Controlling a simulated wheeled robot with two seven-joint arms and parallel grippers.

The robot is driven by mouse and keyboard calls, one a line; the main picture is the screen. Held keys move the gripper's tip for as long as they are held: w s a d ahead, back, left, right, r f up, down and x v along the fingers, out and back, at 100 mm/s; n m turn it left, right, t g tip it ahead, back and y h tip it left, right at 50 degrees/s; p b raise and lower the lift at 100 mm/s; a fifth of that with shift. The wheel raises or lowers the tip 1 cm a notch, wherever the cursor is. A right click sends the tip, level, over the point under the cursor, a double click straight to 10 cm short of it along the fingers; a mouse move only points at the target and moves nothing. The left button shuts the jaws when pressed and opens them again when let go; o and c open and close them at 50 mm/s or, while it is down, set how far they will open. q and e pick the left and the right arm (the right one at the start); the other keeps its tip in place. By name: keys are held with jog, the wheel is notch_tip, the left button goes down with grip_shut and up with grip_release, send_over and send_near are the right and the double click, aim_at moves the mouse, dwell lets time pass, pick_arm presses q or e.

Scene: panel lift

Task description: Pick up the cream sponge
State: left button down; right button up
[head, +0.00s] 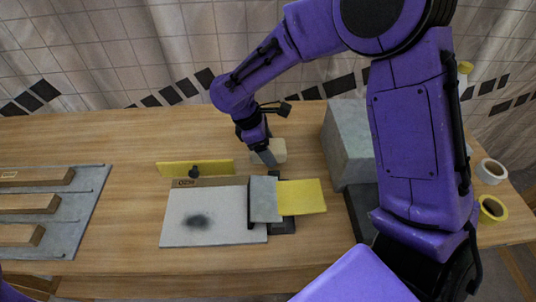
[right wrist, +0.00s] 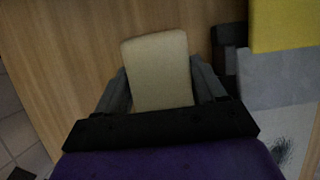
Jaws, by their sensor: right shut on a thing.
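The cream sponge (head: 279,149) is a pale block near the back of the table, left of the grey box. In the right wrist view the sponge (right wrist: 158,72) stands between the two fingers. My right gripper (head: 268,157) reaches down to it and is shut on it; in the right wrist view the gripper (right wrist: 160,95) has a finger against each side. I cannot tell whether the sponge touches the table. My left gripper does not show.
A large grey box (head: 346,135) stands just right of the sponge. In front lie a white panel with a dark smudge (head: 192,222), a grey block (head: 264,200) and a yellow sheet (head: 304,196). A yellow strip (head: 180,169) stands behind the panel. Tape rolls (head: 491,171) sit far right.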

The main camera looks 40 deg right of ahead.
jog(key=s+a+r+p, duration=0.3)
jog(key=s+a+r, duration=0.5)
jog(key=s+r, duration=0.2)
jog(key=shift+s+a+r+p, duration=0.25)
jog(key=shift+s+a+p, duration=0.15)
jog(key=shift+s, duration=0.2)
